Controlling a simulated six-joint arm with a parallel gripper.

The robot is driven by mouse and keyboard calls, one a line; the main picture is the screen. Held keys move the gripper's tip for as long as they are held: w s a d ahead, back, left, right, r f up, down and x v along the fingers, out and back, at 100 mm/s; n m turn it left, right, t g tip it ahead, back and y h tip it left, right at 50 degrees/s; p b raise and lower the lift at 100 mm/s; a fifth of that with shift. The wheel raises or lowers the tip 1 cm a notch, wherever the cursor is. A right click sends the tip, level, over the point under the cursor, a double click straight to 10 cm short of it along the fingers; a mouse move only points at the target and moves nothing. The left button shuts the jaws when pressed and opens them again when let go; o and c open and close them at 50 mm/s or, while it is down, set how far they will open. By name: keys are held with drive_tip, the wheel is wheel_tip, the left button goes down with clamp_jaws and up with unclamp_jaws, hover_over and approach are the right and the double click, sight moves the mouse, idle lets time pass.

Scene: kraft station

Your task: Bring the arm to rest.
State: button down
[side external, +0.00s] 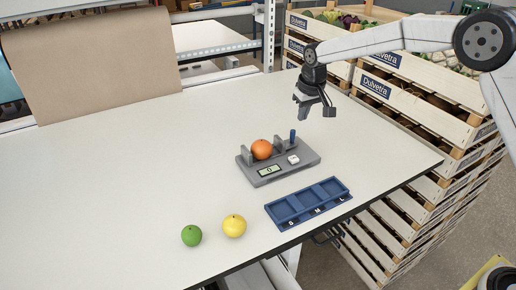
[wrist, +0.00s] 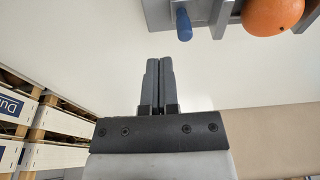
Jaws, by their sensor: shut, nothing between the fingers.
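My gripper (side external: 304,113) is in the air above the white table, behind and to the right of the scale. In the wrist view its two dark fingers (wrist: 159,62) are together with nothing between them. A grey scale (side external: 268,178) stands on the table with an orange (side external: 262,149) on it, between upright holders. A blue peg (side external: 292,136) stands at its back right. The orange also shows at the top right of the wrist view (wrist: 272,14), near the blue peg (wrist: 184,25). My gripper touches none of these.
A blue tray (side external: 270,208) with three empty compartments lies near the table's front edge. A yellow fruit (side external: 234,226) and a green fruit (side external: 191,235) lie left of it. Stacked wooden crates (side external: 424,102) stand along the right. The table's left (side external: 90,190) is clear.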

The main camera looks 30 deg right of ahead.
sight(293, 132)
drive_tip(key=shift+f, duration=0.1)
drive_tip(key=shift+f, duration=3.2)
drive_tip(key=shift+a, duration=2)
idle(0.4)
drive_tip(key=shift+d, duration=0.45)
idle(0.4)
drive_tip(key=shift+r, duration=0.1)
drive_tip(key=shift+r, duration=3.45)
